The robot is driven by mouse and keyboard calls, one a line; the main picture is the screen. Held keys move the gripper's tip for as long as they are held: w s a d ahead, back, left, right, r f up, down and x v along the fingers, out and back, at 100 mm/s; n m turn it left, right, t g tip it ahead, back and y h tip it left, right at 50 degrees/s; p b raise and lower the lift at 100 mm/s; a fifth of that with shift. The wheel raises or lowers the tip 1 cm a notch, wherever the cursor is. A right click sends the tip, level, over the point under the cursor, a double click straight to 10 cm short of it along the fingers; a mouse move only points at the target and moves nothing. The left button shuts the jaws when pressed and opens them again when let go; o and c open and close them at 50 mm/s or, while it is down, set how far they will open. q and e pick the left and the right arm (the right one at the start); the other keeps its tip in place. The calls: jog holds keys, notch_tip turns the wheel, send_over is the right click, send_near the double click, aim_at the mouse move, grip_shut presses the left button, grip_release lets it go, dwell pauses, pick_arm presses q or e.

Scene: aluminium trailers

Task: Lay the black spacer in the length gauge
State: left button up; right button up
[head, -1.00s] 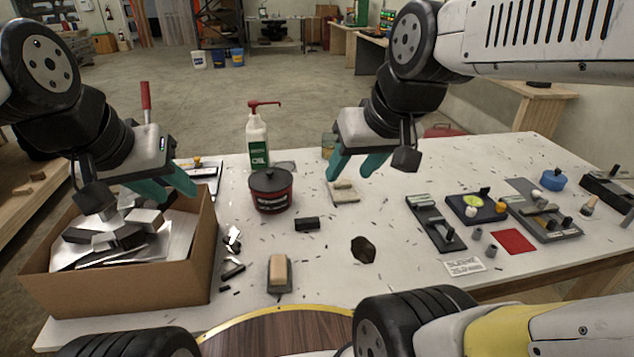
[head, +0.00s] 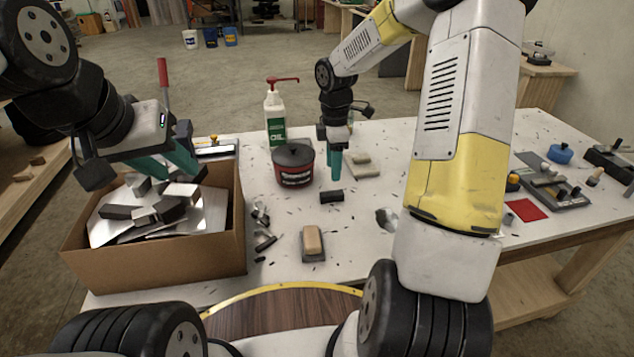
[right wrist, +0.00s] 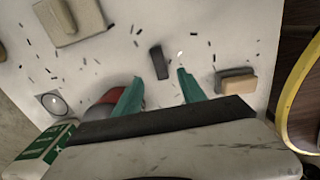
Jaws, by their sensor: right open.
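The black spacer (head: 332,196) is a small dark block lying on the white table, in front of the red tub. It also shows in the right wrist view (right wrist: 159,62), in line with the gap between the fingertips and a little beyond them. My right gripper (head: 336,178) is open and empty, with its fingers pointing down above the spacer. In the right wrist view its teal fingers (right wrist: 158,80) stand apart. My left gripper (head: 185,172) is open above the cardboard box.
A red tub (head: 294,168) and an oil bottle (head: 275,122) stand behind the spacer. A tan-topped block (head: 313,242) lies in front. The cardboard box (head: 165,262) of metal offcuts is at left. A red mat (head: 527,210) and several parts lie at right.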

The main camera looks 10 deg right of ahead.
aim_at(332, 193)
jog(key=shift+w+a+f+n, duration=0.1)
jog(key=shift+w+f+n, duration=0.05)
jog(key=shift+f, duration=0.3)
jog(key=shift+w+f+n, duration=0.1)
jog(key=shift+f+n, duration=0.05)
jog(key=shift+f, duration=0.3)
notch_tip(332, 193, down, 7)
jog(key=shift+s+f, duration=0.1)
jog(key=shift+s, duration=0.05)
grip_shut()
